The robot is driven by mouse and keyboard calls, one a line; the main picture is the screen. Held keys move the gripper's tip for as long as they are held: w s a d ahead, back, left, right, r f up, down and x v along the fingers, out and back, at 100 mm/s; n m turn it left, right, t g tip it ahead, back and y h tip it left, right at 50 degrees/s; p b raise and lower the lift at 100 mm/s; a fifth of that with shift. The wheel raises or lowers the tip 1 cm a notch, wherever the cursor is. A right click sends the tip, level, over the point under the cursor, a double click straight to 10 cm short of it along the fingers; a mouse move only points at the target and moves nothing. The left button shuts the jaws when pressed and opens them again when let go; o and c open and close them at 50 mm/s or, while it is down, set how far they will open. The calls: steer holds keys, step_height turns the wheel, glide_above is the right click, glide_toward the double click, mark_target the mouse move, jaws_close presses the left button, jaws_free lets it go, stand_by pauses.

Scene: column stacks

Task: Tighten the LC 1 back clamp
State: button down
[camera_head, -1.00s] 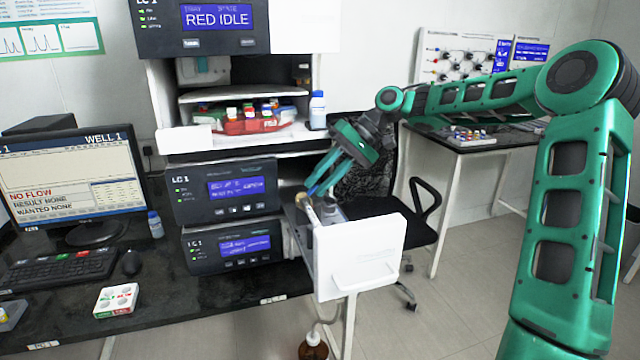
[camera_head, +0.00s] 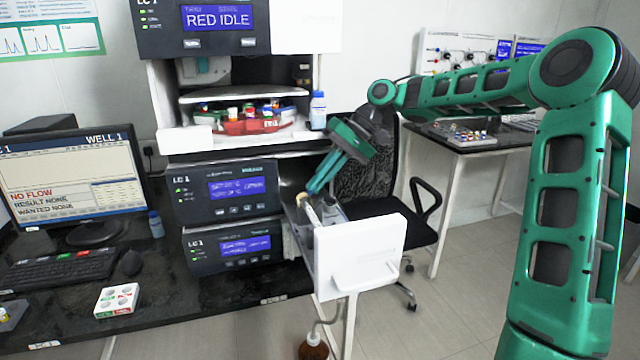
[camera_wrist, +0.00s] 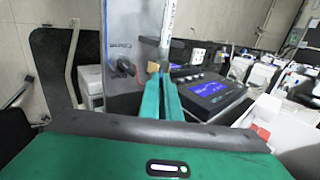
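My gripper (camera_head: 312,190) points down at the open column compartment on the right side of the LC 1 stack. In the wrist view its two green fingers (camera_wrist: 160,98) lie close together and look shut, with nothing clearly held. A pale upright column or tube (camera_wrist: 168,30) rises just beyond the fingertips, beside a small tan piece (camera_wrist: 153,67). A dark round knob (camera_wrist: 125,67) sits left of the fingers on a grey panel. In the head view a pale tube with a tan end (camera_head: 304,201) lies by the fingertips. I cannot tell which part is the back clamp, or whether the fingers touch it.
The compartment's white front panel (camera_head: 360,262) stands out to the right of the LC 1 modules (camera_head: 225,192). A black chair (camera_head: 400,210) is behind. A monitor (camera_head: 70,180) reads NO FLOW.

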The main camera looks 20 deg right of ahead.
steer(key=shift+a+r+h, duration=0.25)
steer(key=shift+a+h, duration=0.3)
steer(key=shift+h, duration=0.5)
steer(key=shift+a+r+h, duration=0.25)
steer(key=shift+a+h, duration=0.25)
steer(key=shift+h, duration=0.55)
steer(key=shift+s+a+r+h, duration=0.1)
steer(key=shift+a+h, duration=0.5)
steer(key=shift+h, duration=0.4)
steer(key=shift+a+r+h, duration=0.1)
steer(key=shift+a+h, duration=0.45)
steer(key=shift+h, duration=0.45)
steer(key=shift+a+f+h, duration=0.2)
steer(key=shift+a+h, duration=0.35)
steer(key=shift+h, duration=0.55)
steer(key=shift+a+f+h, duration=0.15)
steer(key=shift+a+h, duration=0.4)
steer(key=shift+h, duration=0.55)
steer(key=shift+a+f+h, duration=0.3)
steer(key=shift+a+h, duration=0.2)
steer(key=shift+h, duration=0.55)
steer(key=shift+a+f+h, duration=0.3)
steer(key=shift+a+h, duration=0.15)
steer(key=shift+h, duration=0.6)
steer(key=shift+f, duration=0.1)
steer(key=c, duration=2.1)
jaws_free()
steer(key=shift+o, duration=0.5)
steer(key=shift+a, duration=0.1)
